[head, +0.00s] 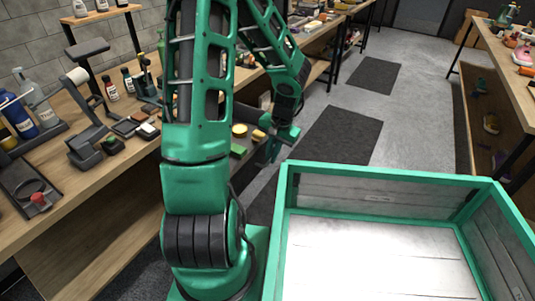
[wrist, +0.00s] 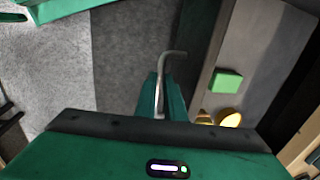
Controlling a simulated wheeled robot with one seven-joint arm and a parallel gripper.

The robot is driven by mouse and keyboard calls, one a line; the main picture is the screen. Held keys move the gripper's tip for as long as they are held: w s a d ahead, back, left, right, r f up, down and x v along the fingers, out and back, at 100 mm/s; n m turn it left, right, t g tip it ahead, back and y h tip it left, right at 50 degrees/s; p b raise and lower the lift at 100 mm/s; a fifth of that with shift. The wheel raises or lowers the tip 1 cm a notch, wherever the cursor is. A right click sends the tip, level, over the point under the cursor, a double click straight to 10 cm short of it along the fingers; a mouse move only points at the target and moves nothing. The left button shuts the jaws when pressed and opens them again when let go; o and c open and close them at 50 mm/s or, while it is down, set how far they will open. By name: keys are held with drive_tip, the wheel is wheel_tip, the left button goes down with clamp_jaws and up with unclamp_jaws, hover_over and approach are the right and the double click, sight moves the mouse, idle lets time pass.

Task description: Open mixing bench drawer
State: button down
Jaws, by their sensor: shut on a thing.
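My gripper (wrist: 160,98) is shut on the metal drawer handle (wrist: 173,54), whose bent end sticks out past the fingers in the wrist view. The mixing bench drawer (wrist: 211,50) stands pulled out to the right of the handle, with its grey inside showing. A green block (wrist: 227,80) and yellow round pieces (wrist: 229,117) lie in it. In the head view the green block (head: 238,150) and yellow pieces (head: 240,130) show beside my gripper (head: 271,152), beyond the bench's front edge. My arm hides part of the drawer there.
The wooden bench (head: 62,186) on the left carries bottles, stands and small tools. My green-rimmed tray (head: 390,174) is at the lower right, empty where seen. Dark mats (head: 338,138) lie on the grey floor of the open aisle. Another bench (head: 492,62) stands on the right.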

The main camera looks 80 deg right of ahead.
drive_tip(key=c, duration=2.1)
unclamp_jaws()
drive_tip(key=shift+s+d+r, duration=0.1)
drive_tip(key=r, duration=0.3)
drive_tip(key=s+r, duration=0.1)
drive_tip(key=r, duration=0.3)
drive_tip(key=a+r, duration=0.1)
drive_tip(key=r, duration=0.2)
drive_tip(key=shift+s+r, duration=0.3)
drive_tip(key=shift+s, duration=0.05)
